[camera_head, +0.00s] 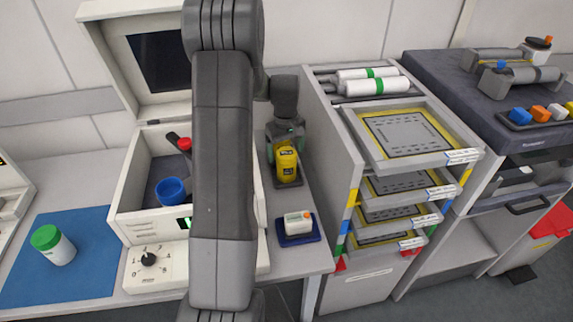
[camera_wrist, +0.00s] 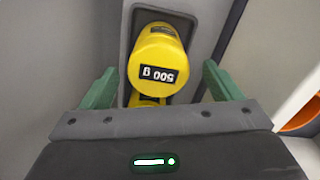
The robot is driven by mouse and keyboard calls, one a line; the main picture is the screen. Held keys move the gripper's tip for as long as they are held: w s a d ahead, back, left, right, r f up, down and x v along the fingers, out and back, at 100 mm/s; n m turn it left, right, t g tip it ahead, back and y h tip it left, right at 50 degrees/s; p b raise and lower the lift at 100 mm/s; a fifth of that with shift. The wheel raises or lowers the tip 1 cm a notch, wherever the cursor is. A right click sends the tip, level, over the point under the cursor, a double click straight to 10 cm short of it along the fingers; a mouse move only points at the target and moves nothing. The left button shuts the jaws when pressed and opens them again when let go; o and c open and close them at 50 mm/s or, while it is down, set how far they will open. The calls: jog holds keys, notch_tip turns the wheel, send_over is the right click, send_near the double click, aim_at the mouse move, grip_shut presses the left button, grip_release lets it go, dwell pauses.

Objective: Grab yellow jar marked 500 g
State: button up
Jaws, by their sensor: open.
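The yellow jar (camera_head: 286,163) stands upright on a dark tray (camera_head: 285,182) on the bench, right of my arm in the head view. In the wrist view the yellow jar (camera_wrist: 157,52) shows its lid with a dark label reading 500 g, upside down in the picture. My gripper (camera_wrist: 158,85) is open, with one green finger on each side of the jar and visible gaps between. In the head view my gripper (camera_head: 284,140) is at the jar's top. The jar's lower part is mostly hidden in the wrist view.
A small white device on a blue base (camera_head: 298,226) sits in front of the jar. The feeder trolley (camera_head: 325,150) rises close on the right. An open white case (camera_head: 128,190) stands left, partly behind my arm. A green-lidded jar (camera_head: 53,245) stands on a blue mat (camera_head: 25,280).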

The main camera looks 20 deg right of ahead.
aim_at(287, 163)
jog(key=shift+s+f, duration=0.15)
jog(key=shift+f, duration=0.35)
jog(key=shift+d+f+p, duration=0.1)
jog(key=shift+f+p, duration=0.4)
jog(key=shift+f, duration=1.8)
jog(key=c, duration=1.5)
